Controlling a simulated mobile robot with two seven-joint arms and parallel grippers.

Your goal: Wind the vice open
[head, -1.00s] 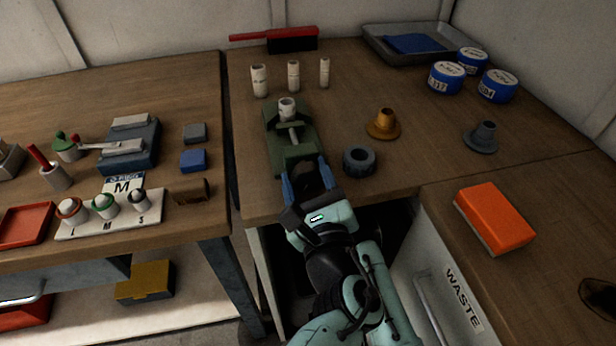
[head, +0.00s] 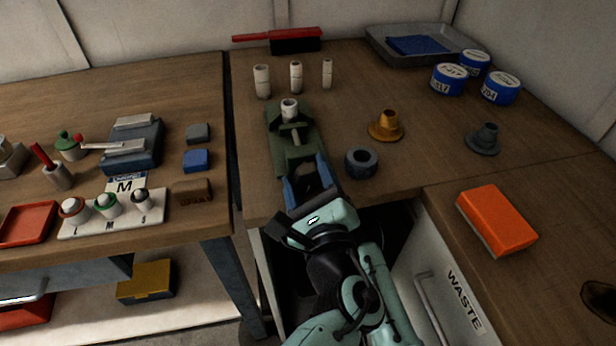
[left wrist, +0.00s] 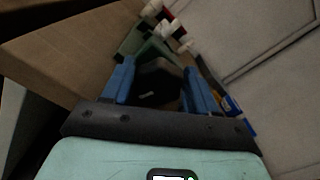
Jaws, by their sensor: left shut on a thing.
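The green vice (head: 280,151) stands near the front edge of the middle bench, with a pale cylinder (head: 289,109) upright at its far jaw. Its bare screw rod shows at the middle. My left gripper (head: 307,177) is at the near end of the vice, its blue fingers on either side of a dark knob or handle. In the left wrist view the gripper (left wrist: 160,82) is shut on this dark handle (left wrist: 157,78), and the green vice (left wrist: 150,46) shows beyond it. The handle's shape is partly hidden by the fingers. My right gripper is not in view.
A dark ring (head: 361,163) lies close right of the vice, with a brass flanged part (head: 386,127) beyond it. Several white cylinders stand behind the vice. An orange block (head: 497,220) lies at right. The waste bin (head: 452,290) is below the bench edge.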

